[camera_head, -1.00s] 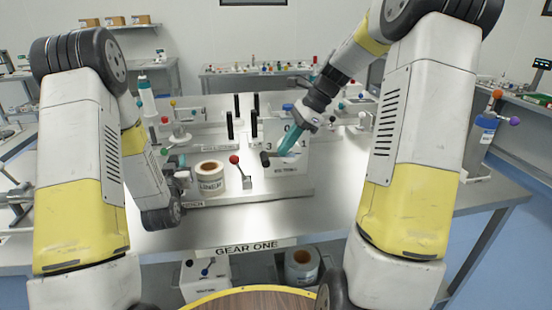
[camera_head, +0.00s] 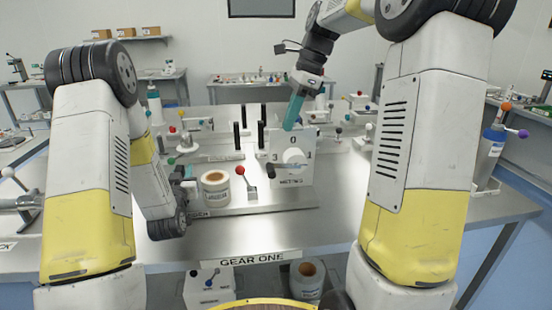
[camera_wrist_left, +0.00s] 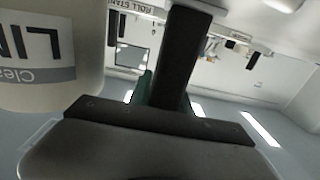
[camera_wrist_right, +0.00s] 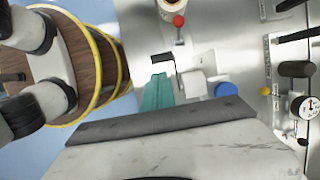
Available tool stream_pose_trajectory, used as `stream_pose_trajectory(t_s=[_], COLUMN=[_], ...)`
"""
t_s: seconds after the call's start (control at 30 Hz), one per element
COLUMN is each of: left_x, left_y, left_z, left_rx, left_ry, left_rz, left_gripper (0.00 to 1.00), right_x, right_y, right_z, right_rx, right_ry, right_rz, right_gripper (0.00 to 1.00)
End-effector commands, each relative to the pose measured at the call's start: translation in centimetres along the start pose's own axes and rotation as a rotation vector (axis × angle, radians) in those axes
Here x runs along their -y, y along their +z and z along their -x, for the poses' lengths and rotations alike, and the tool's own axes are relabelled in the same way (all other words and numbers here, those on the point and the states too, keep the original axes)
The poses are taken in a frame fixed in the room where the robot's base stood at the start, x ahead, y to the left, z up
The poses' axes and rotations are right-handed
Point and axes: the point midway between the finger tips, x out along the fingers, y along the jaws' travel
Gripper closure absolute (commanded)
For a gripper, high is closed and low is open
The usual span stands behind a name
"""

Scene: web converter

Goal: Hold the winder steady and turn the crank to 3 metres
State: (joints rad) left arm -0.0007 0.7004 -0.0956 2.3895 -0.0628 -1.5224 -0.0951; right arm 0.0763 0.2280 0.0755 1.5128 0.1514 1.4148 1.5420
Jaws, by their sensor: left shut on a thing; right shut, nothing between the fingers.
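The winder (camera_head: 300,175) is a white box on a plate, its front face marked 0, 1 and 3 around a white hub. Its black crank grip (camera_head: 262,172) sticks out at the lower left of the face; in the right wrist view the crank grip (camera_wrist_right: 161,58) shows beside the hub. My right gripper (camera_head: 289,125) is shut and empty, its teal fingers above the winder's top edge, apart from the crank. My left gripper (camera_head: 180,166) is left of the white liner roll (camera_head: 215,188). It is shut on a black bar (camera_wrist_left: 178,60), seen in the left wrist view.
A red-ball lever (camera_head: 240,171) stands between roll and winder. Black upright posts (camera_head: 237,138) stand behind. A blue knob (camera_wrist_right: 226,89) is near the winder in the right wrist view. The table front (camera_head: 300,230) is clear.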

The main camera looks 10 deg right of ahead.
Motion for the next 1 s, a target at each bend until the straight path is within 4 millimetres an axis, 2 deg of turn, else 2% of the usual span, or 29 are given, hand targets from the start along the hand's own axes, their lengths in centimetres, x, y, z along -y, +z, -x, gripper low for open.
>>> stream_pose_trajectory(t_s=[0.3,0.5,0.7,1.0], left_x=[0.0,-0.1,-0.1,-0.1], left_y=[-0.2,-0.2,-0.2,-0.2], left_z=[-0.1,-0.1,-0.1,-0.1], left_rx=[-0.006,-0.006,-0.005,-0.005], left_ry=[0.000,0.001,0.001,0.001], left_rz=[0.002,0.002,0.002,0.002], left_gripper=[1.00,1.00,1.00,1.00], right_x=[-0.1,0.0,0.0,0.0], right_y=[0.0,0.0,0.0,0.0], right_z=[-7.0,-10.0,-11.3,-11.3], right_rx=[0.001,0.002,0.002,0.002], right_ry=[0.005,0.002,0.000,-0.001], right_rz=[0.001,0.001,0.001,0.001], right_gripper=[1.00,1.00,1.00,1.00])
